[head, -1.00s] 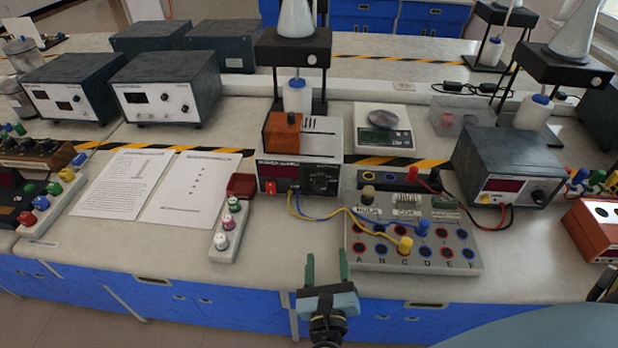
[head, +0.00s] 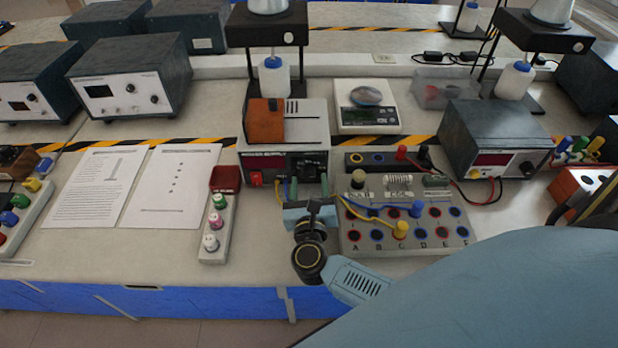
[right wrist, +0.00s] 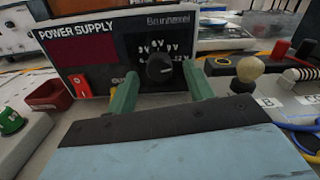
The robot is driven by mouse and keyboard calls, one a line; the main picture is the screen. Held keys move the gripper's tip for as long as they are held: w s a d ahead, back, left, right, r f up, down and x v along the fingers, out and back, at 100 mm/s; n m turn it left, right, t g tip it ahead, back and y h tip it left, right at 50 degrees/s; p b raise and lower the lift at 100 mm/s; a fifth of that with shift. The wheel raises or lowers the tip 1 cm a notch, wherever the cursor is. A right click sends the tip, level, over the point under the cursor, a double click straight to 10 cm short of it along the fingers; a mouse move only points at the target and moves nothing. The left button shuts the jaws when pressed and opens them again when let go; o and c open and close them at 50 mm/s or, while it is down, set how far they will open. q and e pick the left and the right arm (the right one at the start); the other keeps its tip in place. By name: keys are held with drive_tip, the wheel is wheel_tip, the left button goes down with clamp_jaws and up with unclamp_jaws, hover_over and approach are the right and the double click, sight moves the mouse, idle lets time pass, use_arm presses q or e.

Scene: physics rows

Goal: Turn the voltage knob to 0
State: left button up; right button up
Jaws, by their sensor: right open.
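The power supply (head: 262,163) is a light box with a dark front, a dark red display and a red switch (head: 256,179). Its black round voltage knob (right wrist: 160,68) sits on the front panel, ringed by white voltage marks. I cannot read its setting for certain. In the head view the knob (head: 311,169) is partly hard to make out behind my gripper. My right gripper (head: 308,186) is open in front of the panel. In the right wrist view its green fingers (right wrist: 162,88) are on either side of the knob, with gaps between. My left gripper is not in view.
A terminal board (head: 400,245) with blue and yellow wires stands just right of my gripper. A metal stand (head: 268,40) rises behind the supply. A meter (head: 495,140) is further right.

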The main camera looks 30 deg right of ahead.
drive_tip(key=shift+x, duration=0.9)
drive_tip(key=shift+c, duration=0.2)
drive_tip(key=c, duration=0.9)
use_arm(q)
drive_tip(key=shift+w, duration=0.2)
use_arm(e)
drive_tip(key=shift+c, duration=0.2)
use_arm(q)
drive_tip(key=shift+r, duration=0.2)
use_arm(e)
drive_tip(key=shift+n, duration=0.3)
drive_tip(key=n+p, duration=0.1)
drive_tip(key=n, duration=0.1)
drive_tip(key=shift+n, duration=0.4)
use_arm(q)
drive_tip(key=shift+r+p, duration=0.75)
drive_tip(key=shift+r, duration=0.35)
use_arm(e)
drive_tip(key=shift+n, duration=1.7)
